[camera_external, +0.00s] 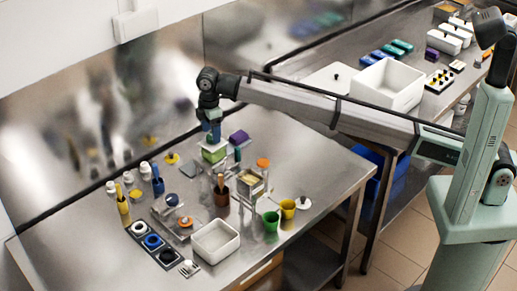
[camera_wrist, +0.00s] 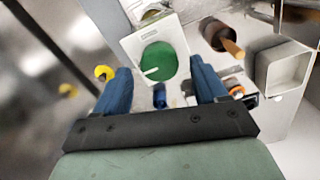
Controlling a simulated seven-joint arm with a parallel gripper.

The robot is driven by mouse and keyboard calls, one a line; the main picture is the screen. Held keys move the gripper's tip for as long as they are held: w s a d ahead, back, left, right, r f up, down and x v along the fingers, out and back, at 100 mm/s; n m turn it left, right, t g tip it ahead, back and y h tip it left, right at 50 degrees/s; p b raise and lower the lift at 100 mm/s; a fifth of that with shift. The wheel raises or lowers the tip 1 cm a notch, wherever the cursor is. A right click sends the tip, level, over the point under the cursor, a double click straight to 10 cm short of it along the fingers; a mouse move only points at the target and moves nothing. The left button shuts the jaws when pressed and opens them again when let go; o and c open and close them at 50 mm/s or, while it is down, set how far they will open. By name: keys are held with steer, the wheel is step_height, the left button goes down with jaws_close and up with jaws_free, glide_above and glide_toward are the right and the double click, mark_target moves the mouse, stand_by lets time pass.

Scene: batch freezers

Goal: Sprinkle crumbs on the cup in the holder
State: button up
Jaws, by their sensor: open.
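My gripper (camera_external: 211,136) is open and points down at the far side of the steel table. Its two blue fingers also show in the wrist view (camera_wrist: 161,70). A white square tub with green contents (camera_wrist: 158,58) lies beyond and between the fingertips; contact cannot be told. Which cup sits in a holder is too small to tell. A green cup (camera_external: 270,221) and a yellow cup (camera_external: 288,208) stand at the right.
A purple tub (camera_external: 239,137) stands right of the gripper. The steel wall is close behind.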

steer(key=shift+f, duration=0.85)
steer(key=shift+c, duration=0.4)
steer(key=c, duration=1)
